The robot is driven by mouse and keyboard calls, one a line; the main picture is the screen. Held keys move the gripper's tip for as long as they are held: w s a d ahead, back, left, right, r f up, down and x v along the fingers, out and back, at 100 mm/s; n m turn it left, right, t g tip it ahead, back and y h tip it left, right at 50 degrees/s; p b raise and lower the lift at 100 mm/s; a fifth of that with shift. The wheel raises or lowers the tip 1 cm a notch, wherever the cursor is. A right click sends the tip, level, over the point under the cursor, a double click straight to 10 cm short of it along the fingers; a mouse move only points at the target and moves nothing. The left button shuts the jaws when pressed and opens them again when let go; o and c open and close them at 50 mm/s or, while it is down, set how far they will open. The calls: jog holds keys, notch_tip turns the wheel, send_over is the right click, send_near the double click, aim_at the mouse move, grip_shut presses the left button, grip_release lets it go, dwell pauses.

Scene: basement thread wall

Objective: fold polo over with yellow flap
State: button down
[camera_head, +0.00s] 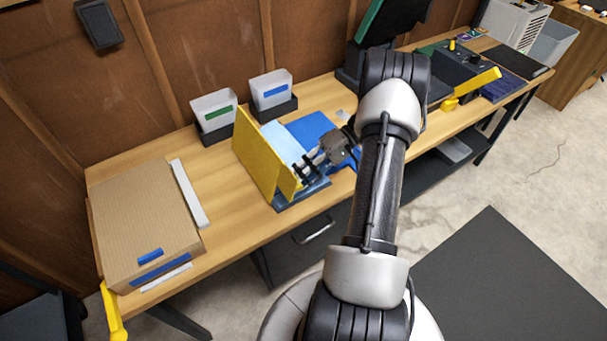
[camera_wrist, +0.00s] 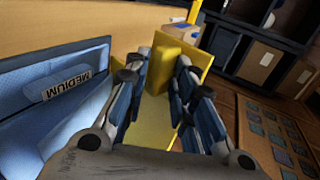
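The yellow flap (camera_head: 258,160) stands raised, close to upright, at the left of the folding board (camera_head: 303,195). The light-blue polo (camera_head: 283,141) lies behind its right side; its lower part is hidden by the flap and my gripper. My gripper (camera_head: 306,167) is at the flap's front right edge. In the wrist view my gripper (camera_wrist: 165,75) has its fingers on either side of a yellow block on the yellow flap (camera_wrist: 155,108), and appears shut on it. Light-blue cloth (camera_wrist: 35,82) with a tag reading MEDIUM (camera_wrist: 68,86) shows at the left there.
A blue panel (camera_head: 312,128) lies behind and right of the polo. Two bins (camera_head: 214,112) (camera_head: 271,91) stand at the wall. A cardboard box (camera_head: 145,225) and a white strip (camera_head: 190,194) are at the left. Bare bench (camera_head: 232,205) shows left of the flap.

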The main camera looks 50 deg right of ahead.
jog(key=shift+s+a+f, duration=0.15)
jog(key=shift+a+f, duration=0.05)
jog(key=shift+f, duration=0.4)
jog(key=shift+s+a+f, duration=0.1)
jog(key=shift+a+f, duration=0.05)
jog(key=shift+f, duration=0.45)
jog(key=c, duration=1.7)
grip_release()
jog(key=o, duration=0.3)
jog(key=shift+w+a, duration=0.1)
jog(key=shift+w, duration=0.15)
jog(key=shift+o, duration=0.2)
jog(key=shift+s+d, duration=0.1)
jog(key=shift+d, duration=0.1)
jog(key=shift+c, duration=0.4)
jog(key=shift+d+r, duration=0.15)
jog(key=shift+d, duration=0.1)
jog(key=shift+c, duration=0.4)
jog(key=v, duration=1.1)
jog(key=shift+d+r, duration=0.2)
jog(key=shift+r, duration=0.35)
jog(key=shift+c, duration=0.4)
